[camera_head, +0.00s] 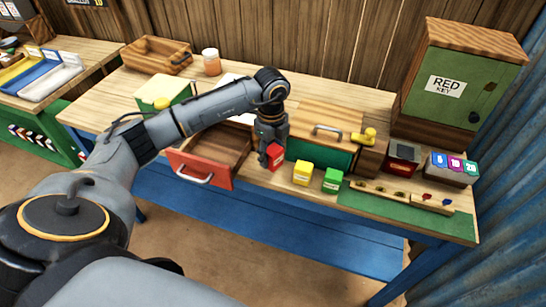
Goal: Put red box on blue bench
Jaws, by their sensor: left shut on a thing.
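The red box (276,158) is small and sits between the fingers of my left gripper (271,154). The gripper is shut on it, pointing down, and hides part of it. The red box is at the front part of the wooden bench top, left of a yellow box (302,173); I cannot tell if it touches the top. The bench has a blue frame and a long blue lower board (260,217). My right gripper is not in view.
A red-fronted drawer (201,171) stands open left of the gripper. A green box (332,180) is right of the yellow one. A green cabinet labelled RED KEY (460,90) stands at the right. A wooden tray (156,55) and jar (211,62) are at the back.

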